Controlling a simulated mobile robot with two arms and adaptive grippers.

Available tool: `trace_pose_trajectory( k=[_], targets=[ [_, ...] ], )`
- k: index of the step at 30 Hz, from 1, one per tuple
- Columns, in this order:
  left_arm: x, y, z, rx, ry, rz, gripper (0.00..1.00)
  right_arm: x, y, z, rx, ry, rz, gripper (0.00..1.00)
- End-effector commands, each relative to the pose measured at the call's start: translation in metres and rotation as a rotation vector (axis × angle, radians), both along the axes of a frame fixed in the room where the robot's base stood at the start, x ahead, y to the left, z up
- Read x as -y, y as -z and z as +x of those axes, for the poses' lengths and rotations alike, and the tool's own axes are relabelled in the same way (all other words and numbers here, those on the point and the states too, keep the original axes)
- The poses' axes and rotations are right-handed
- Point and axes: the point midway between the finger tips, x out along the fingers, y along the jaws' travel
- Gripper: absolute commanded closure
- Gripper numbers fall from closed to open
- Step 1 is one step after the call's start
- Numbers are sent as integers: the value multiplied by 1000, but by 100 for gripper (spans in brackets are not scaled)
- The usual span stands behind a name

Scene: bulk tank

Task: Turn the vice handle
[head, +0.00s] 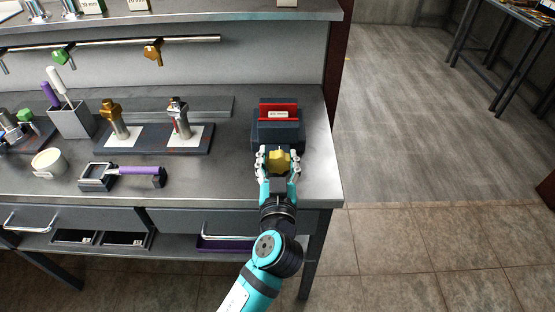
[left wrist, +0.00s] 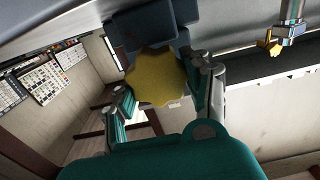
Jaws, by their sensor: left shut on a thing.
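The vice (head: 277,138) is a dark block with red jaws (head: 278,112), standing at the right end of the metal bench. Its handle is a yellow lobed knob (head: 279,160) on the front side. My left gripper (head: 278,163) is shut on this handle, with one finger on each side. In the left wrist view the yellow handle (left wrist: 155,82) sits between the gripper's two fingers, in front of the dark vice body (left wrist: 145,27). The handle's far side is hidden. My right gripper is in neither view.
On the bench (head: 230,190), left of the vice, are a dark stand with two upright fittings (head: 181,118), a purple-handled tool (head: 125,173), a white cup (head: 48,162) and a grey holder (head: 73,121). A rail (head: 110,44) runs behind.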

Motion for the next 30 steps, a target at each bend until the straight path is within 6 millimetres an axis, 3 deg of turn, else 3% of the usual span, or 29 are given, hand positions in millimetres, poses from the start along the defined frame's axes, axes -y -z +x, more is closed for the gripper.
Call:
trace_pose_trajectory(
  k=[12,30],
  targets=[
    [2,-2,1,3,-2,250,83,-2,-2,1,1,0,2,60],
    [2,-2,1,6,-1,312,83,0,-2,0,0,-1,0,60]
  ],
)
